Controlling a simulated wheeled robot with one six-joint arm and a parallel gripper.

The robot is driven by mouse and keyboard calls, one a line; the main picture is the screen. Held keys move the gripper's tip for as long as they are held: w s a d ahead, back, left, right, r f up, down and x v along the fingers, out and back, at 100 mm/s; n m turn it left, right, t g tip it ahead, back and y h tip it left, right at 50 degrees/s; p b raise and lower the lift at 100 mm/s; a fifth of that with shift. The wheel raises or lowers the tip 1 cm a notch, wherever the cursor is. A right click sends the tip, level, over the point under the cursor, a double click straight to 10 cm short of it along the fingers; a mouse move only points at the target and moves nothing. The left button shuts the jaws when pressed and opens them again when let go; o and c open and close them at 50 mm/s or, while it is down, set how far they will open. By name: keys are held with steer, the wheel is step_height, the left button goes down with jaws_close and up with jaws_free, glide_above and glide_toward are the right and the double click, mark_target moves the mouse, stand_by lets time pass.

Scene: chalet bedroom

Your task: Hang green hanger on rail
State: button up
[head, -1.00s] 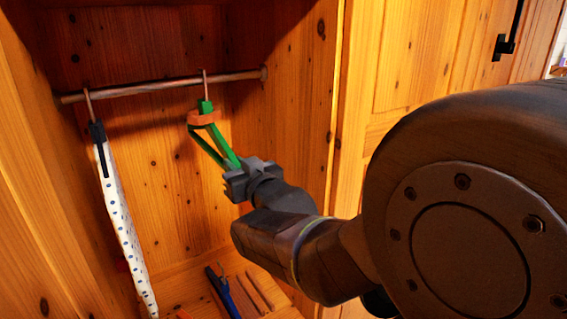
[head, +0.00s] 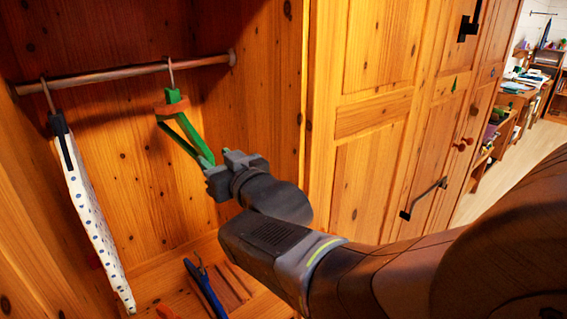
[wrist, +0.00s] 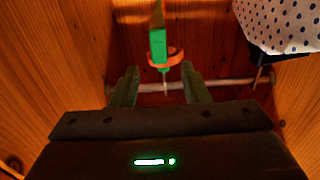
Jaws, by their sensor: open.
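The green hanger (head: 187,133) hangs by its metal hook from the rail (head: 130,74) inside the wardrobe, with an orange band near its top. In the wrist view the green hanger (wrist: 158,50) shows above the gap between the fingers, with the rail (wrist: 235,84) behind. My gripper (head: 217,168) is at the hanger's lower right end in the head view. In the wrist view my gripper (wrist: 160,85) has its two fingers spread apart with nothing clamped between them. Whether a finger still touches the hanger cannot be told.
A white dotted cloth (head: 88,205) hangs on a dark hanger at the rail's left; it also shows in the wrist view (wrist: 280,22). A blue hanger-like item (head: 206,290) lies on the wardrobe floor. The wardrobe's right side panel (head: 272,100) stands close to my arm.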

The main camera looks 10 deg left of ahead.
mark_target(209, 154)
steer(key=p+v, duration=0.1)
steer(key=v, duration=0.8)
steer(key=shift+w, duration=0.1)
steer(key=x, duration=1.3)
steer(key=shift+w+a, duration=0.15)
steer(key=shift+a, duration=0.2)
